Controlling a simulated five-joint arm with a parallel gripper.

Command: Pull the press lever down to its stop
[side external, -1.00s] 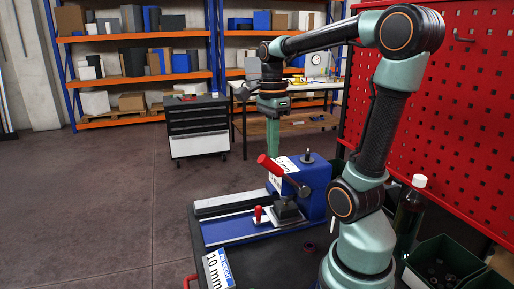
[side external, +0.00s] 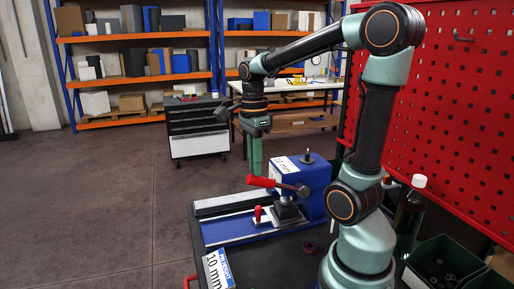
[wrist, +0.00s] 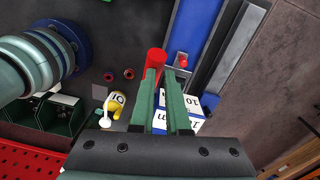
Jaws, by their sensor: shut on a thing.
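The press (side external: 318,183) is a blue block with a white label, standing at the back right of its blue base. Its lever has a red handle (side external: 261,181) that points left and tilts only slightly upward. My gripper (side external: 254,174) comes down from above with its green fingers at the outer end of the red handle. In the wrist view the red handle (wrist: 155,58) shows at the tips of my green fingers, and my gripper (wrist: 160,75) is shut on it. The exact contact is partly hidden by the fingers.
A small red upright knob (side external: 258,213) stands on the base below the lever. A 10 mm sign (side external: 217,270) is at the bench's front left. A dark bottle (side external: 408,218) and green bins (side external: 443,262) stand on the right, by the red pegboard (side external: 450,110).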

